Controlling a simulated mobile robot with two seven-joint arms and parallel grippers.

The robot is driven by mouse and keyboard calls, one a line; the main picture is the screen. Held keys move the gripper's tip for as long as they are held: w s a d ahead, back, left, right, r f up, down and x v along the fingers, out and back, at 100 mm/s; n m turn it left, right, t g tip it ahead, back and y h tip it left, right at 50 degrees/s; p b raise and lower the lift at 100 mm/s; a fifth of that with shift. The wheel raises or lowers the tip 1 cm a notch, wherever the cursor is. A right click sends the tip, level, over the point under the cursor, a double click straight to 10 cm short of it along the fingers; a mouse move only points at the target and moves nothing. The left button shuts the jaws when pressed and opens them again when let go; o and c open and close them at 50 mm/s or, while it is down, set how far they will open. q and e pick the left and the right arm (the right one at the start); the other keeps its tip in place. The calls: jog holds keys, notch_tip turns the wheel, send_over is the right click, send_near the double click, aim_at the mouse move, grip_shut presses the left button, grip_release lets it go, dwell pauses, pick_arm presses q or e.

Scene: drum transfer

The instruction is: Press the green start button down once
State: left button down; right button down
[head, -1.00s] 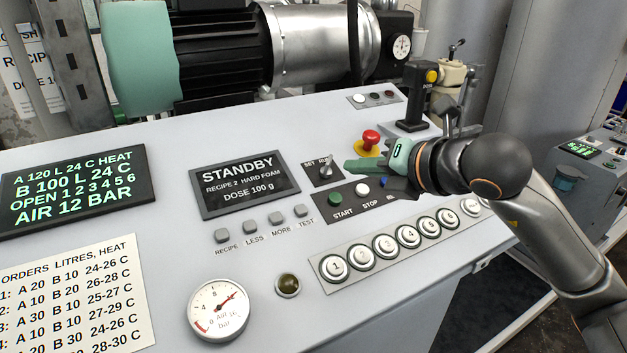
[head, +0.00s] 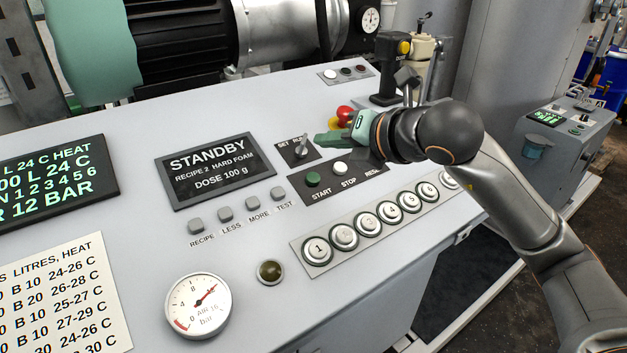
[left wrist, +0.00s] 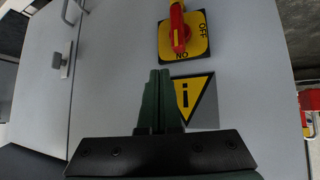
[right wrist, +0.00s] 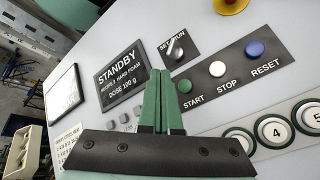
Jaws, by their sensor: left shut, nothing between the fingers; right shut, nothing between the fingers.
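The green start button (head: 312,179) sits at the left end of a dark strip on the sloping panel, beside the white stop button (head: 340,168). In the right wrist view the start button (right wrist: 184,86) shows just right of the fingertips, with the blue reset button (right wrist: 254,48) farther right. My right gripper (head: 322,140) is shut and empty, above the panel near the set/run switch (head: 300,149); it hides the reset button in the head view. My left gripper (left wrist: 158,75) is shut and empty, facing a grey cabinet door.
A red emergency knob (head: 344,115) stands behind my right gripper. Numbered round buttons (head: 343,237) run along the front of the panel. The display (head: 215,170) reads STANDBY. A red and yellow switch (left wrist: 181,35) is before my left gripper.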

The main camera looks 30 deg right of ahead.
aim_at(313, 179)
jog(key=f+b, duration=0.1)
jog(key=w+f+b, duration=0.1)
jog(key=f, duration=0.1)
jog(key=f+b, duration=0.1)
jog(key=f, duration=0.1)
jog(key=shift+w+a+f, duration=0.1)
jog(key=shift+w+f, duration=0.05)
jog(key=shift+w, duration=0.15)
jog(key=shift+w+f+b, duration=0.25)
jog(key=shift+f+b, duration=0.3)
jog(key=shift+b, duration=0.05)
dwell(1.0)
jog(key=shift+w+f+b, duration=0.2)
jog(key=shift+f+b, duration=0.2)
jog(key=shift+b, duration=0.15)
